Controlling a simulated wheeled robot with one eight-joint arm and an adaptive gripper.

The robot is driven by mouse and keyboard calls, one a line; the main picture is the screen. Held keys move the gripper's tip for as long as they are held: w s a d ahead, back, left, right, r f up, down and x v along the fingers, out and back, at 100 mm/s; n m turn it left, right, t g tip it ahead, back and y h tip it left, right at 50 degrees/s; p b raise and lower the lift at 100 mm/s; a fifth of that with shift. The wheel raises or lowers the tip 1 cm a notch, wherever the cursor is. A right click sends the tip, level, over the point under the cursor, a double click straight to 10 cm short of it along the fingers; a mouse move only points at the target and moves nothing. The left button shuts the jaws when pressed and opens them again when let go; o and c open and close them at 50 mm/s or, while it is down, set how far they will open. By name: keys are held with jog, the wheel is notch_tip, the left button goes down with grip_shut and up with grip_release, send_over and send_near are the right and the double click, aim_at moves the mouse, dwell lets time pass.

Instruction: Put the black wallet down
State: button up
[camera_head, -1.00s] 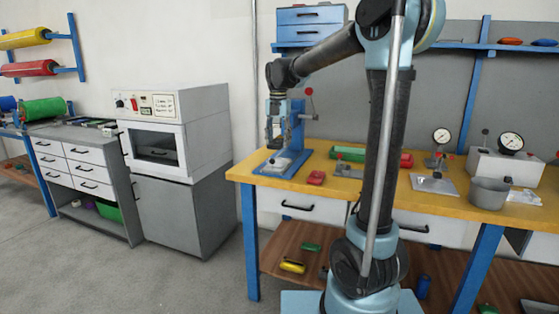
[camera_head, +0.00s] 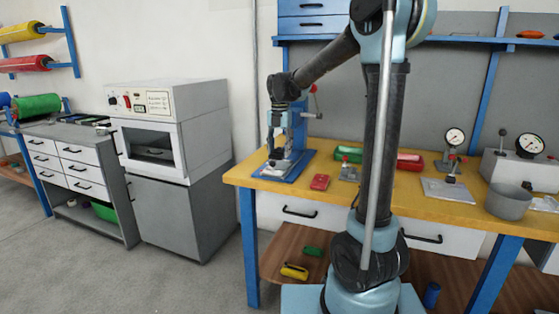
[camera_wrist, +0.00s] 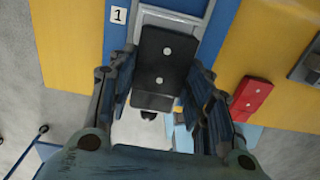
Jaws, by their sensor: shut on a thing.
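The black wallet (camera_wrist: 162,68) shows in the wrist view as a dark rectangle with two pale round snaps. My gripper (camera_wrist: 165,100) is shut on it, with one finger along each side. Beyond the wallet is the blue base (camera_wrist: 118,38) of a bench press, marked 1, with a pale metal plate (camera_wrist: 172,15) partly covered by the wallet. In the head view my gripper (camera_head: 275,150) points down over this press base (camera_head: 290,176) at the bench's left end. The wallet is hard to make out there, and I cannot tell whether it touches the plate.
A red wallet-like piece (camera_head: 320,182) lies on the yellow bench (camera_head: 365,205) right of the press. The press column and its red-knobbed lever stand close to my gripper. Green and red trays, gauges and a grey bucket (camera_head: 508,201) stand farther right.

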aim_at(279, 151)
jog(key=shift+s+f, duration=0.1)
jog(key=shift+f, duration=1.8)
jog(key=shift+f, duration=0.1)
jog(key=o, duration=1.1)
jog(key=shift+f, duration=0.1)
notch_tip(279, 151, up, 12)
jog(key=shift+r, duration=0.2)
